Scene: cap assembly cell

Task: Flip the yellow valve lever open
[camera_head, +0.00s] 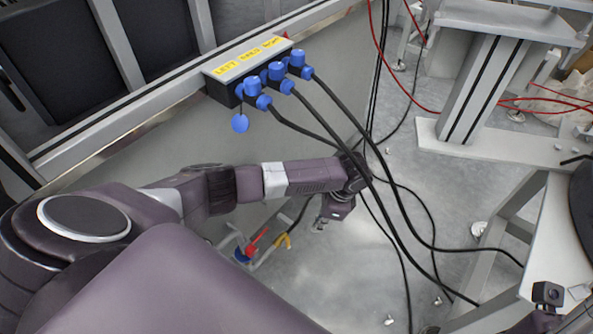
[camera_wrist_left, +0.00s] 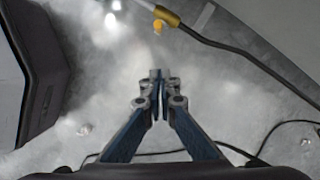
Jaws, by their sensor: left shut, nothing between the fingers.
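The yellow valve lever (camera_head: 283,240) sits low near the floor in the head view, right of a red lever (camera_head: 257,238) and a blue part. A yellow valve part (camera_wrist_left: 167,16) with a dark hose running from it shows at the top of the left wrist view. My left arm reaches across the head view above and to the right of the valves. My left gripper (camera_wrist_left: 155,80) is shut and empty, its fingertips together. In the wrist picture its tips are below the yellow part and apart from it.
A box (camera_head: 245,66) with yellow labels and several blue plugs sits on the frame rail. Black cables hang from it across the floor to the right of my left arm. A grey post (camera_head: 475,90) on a base plate stands at the upper right.

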